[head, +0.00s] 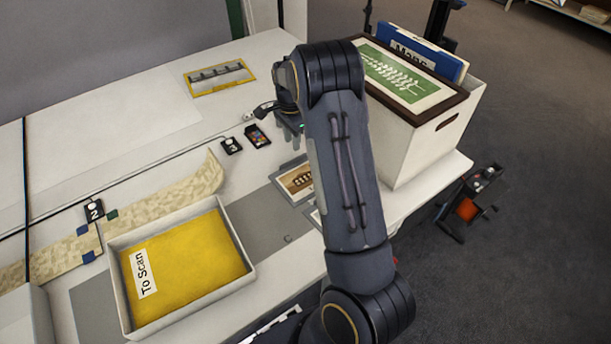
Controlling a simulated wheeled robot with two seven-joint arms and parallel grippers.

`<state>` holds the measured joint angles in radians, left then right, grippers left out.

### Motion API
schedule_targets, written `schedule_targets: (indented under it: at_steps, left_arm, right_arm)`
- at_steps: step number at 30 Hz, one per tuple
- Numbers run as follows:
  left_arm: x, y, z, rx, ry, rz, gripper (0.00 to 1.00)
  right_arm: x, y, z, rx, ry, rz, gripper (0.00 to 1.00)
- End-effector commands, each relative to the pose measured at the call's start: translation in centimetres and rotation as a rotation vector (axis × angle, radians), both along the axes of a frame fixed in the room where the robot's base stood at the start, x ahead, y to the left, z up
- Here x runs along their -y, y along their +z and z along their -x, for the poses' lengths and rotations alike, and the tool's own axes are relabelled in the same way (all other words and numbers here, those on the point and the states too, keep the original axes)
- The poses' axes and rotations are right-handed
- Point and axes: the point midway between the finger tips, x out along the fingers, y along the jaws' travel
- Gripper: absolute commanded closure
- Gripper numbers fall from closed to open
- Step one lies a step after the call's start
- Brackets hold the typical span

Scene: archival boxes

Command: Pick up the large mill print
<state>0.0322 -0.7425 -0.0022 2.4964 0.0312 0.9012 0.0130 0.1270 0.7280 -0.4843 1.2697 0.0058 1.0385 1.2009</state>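Several prints are in view, and I cannot make out for sure which is the large mill print. A yellow-edged print (220,78) with a row of grey shapes lies flat at the back of the table. A brown-toned print (296,181) lies mid-table, partly hidden by my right arm. A pale edge of another sheet shows just below it. A dark-framed green picture (400,79) lies on top of the white box. My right gripper (291,130) is over the table between the yellow-edged and brown-toned prints, mostly hidden behind its own arm. My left gripper is out of view.
A white tray (244,262) holding a yellow "To Scan" folder (190,268) stands at the front. The white box (405,150) with a blue "Maps" folder (425,48) stands at the right edge. A colour card (257,136) and a strip of old paper (150,205) lie on the table.

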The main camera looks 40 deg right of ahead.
Motion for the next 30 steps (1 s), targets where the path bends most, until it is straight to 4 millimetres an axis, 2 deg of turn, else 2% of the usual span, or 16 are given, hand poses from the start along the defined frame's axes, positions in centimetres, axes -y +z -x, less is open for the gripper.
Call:
schedule_targets:
  at_steps: [15,24,25,30]
  left_arm:
    - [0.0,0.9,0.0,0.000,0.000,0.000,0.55]
    - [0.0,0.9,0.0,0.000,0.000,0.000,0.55]
    - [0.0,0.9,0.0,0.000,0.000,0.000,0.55]
    - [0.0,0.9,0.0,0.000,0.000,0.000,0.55]
  right_arm:
    - [0.0,-6.7,0.2,-0.003,-0.001,-0.001,0.71]
    - [0.0,-7.4,0.2,0.000,0.000,0.000,0.71]
    - [0.0,-7.4,0.2,0.000,0.000,0.000,0.73]
    - [0.0,-7.4,0.2,0.000,0.000,0.000,0.95]
